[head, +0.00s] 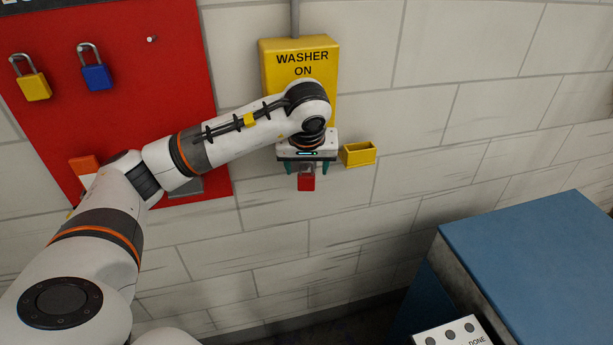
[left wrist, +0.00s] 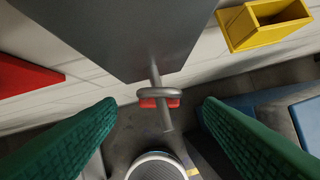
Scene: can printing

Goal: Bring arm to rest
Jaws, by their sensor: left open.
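My left gripper (head: 307,169) is in front of the lower part of the yellow "WASHER ON" box (head: 300,57) on the wall. Its green fingers are open and spread apart, also in the left wrist view. A red padlock (head: 306,183) is below the gripper, between the finger lines. In the left wrist view the red padlock (left wrist: 160,102) hangs by its grey shackle at a thin metal rod under a grey box, with clear gaps to both fingers. My right gripper is not in view.
A red board (head: 140,40) on the left holds a yellow padlock (head: 34,87) and a blue padlock (head: 97,77). A small yellow open holder (head: 359,153) is on the wall right of the gripper. A blue-topped cabinet (head: 530,255) stands at lower right.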

